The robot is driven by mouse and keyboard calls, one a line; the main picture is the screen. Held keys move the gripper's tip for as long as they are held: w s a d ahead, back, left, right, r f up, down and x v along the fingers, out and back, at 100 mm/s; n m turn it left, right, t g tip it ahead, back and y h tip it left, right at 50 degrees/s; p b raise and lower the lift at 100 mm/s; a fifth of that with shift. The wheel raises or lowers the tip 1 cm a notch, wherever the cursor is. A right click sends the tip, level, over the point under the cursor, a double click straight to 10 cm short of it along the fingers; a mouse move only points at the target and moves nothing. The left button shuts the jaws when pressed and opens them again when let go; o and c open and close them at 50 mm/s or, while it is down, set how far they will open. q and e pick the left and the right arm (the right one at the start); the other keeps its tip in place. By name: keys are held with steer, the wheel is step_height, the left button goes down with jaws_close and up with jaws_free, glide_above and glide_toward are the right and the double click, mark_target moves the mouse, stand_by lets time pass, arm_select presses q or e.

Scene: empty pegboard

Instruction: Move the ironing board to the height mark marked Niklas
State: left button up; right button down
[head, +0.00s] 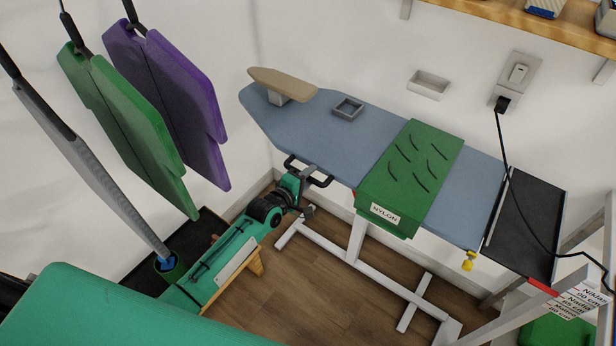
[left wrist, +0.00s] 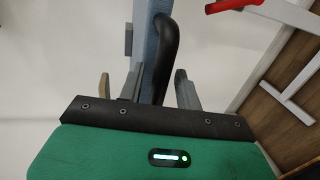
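The ironing board (head: 330,125) has a blue-grey cover and stands on a white frame near the back wall. A black handle (head: 322,182) sits at its near edge; it also shows in the left wrist view (left wrist: 167,45). My left gripper (head: 304,176) is at this handle. Its two fingers are apart with the handle between or just ahead of them; contact is unclear. The height label (head: 580,292), on a white post at lower right, has Niklas as its top line. A red marker (head: 541,286) is beside the label, near the Niklas line. My right gripper is not in view.
A green NYLON cloth (head: 410,175) lies across the board. A black cord (head: 503,150) runs from the wall outlet to the right end. Green (head: 125,120) and purple (head: 170,95) padded boards hang at left. Wooden floor is free under the board.

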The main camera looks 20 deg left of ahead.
arm_select(q)
jaws_close()
step_height(320, 180, up, 5)
steer(key=p, duration=0.4)
steer(key=shift+r+p, duration=0.2)
steer(key=shift+p, duration=0.1)
jaws_free()
steer(key=shift+f, duration=0.1)
